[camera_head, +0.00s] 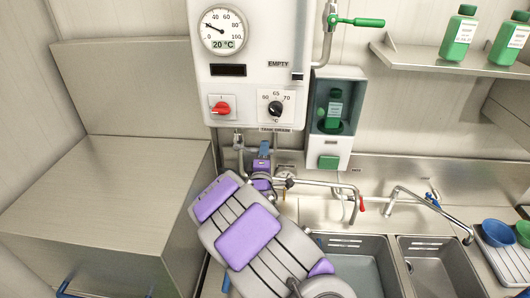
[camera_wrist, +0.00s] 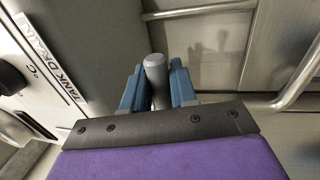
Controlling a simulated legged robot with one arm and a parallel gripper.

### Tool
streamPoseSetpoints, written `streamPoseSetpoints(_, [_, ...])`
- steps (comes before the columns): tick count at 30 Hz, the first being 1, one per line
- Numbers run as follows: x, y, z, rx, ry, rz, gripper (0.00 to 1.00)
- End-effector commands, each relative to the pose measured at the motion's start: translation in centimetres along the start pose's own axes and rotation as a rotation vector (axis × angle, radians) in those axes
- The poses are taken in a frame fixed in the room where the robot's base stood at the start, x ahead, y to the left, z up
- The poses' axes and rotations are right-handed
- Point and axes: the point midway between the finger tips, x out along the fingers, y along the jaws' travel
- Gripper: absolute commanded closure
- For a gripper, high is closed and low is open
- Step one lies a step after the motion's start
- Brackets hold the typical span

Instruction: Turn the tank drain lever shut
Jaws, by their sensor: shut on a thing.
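The tank drain lever (camera_wrist: 154,78) shows in the wrist view as a grey rounded bar between two blue finger pads. My gripper (camera_wrist: 156,84) is shut on it. In the head view my gripper (camera_head: 264,148) is at the underside of the white control box (camera_head: 250,100), just below the tank drain label (camera_head: 275,130). The label also shows at the left in the wrist view (camera_wrist: 68,75). In the head view my gripper and purple arm hide most of the lever, so its angle is hard to tell.
Left stands a large steel cabinet (camera_head: 110,190). A dispenser (camera_head: 332,145) hangs close right of the box. A red-tipped spout (camera_head: 361,202) and a faucet (camera_head: 420,205) stand by the sinks (camera_head: 345,243). A green-handled valve (camera_head: 358,22) is above.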

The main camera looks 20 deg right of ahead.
Motion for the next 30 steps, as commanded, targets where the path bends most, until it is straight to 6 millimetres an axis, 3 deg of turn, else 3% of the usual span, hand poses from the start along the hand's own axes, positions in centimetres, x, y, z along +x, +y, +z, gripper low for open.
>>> streamPoseSetpoints(1, [0.0, -0.1, -0.2, -0.002, 0.005, -0.001, 1.0])
streamPoseSetpoints(2, [0.0, -0.1, -0.2, -0.002, 0.005, -0.001, 0.72])
streamPoseSetpoints(7, [0.2, -0.3, -0.5, -0.003, 0.004, -0.003, 0.56])
streamPoseSetpoints(15, [-0.1, 0.0, -0.5, -0.003, 0.003, 0.0, 0.56])
streamPoseSetpoints(20, [-0.8, -0.6, 0.5, 0.0, 0.001, -0.005, 0.56])
streamPoseSetpoints(25, [-3.8, -0.7, 1.2, 0.005, 0.001, -0.002, 0.56])
streamPoseSetpoints(30, [-8.6, -0.4, -0.3, -0.005, 0.003, 0.0, 0.56])
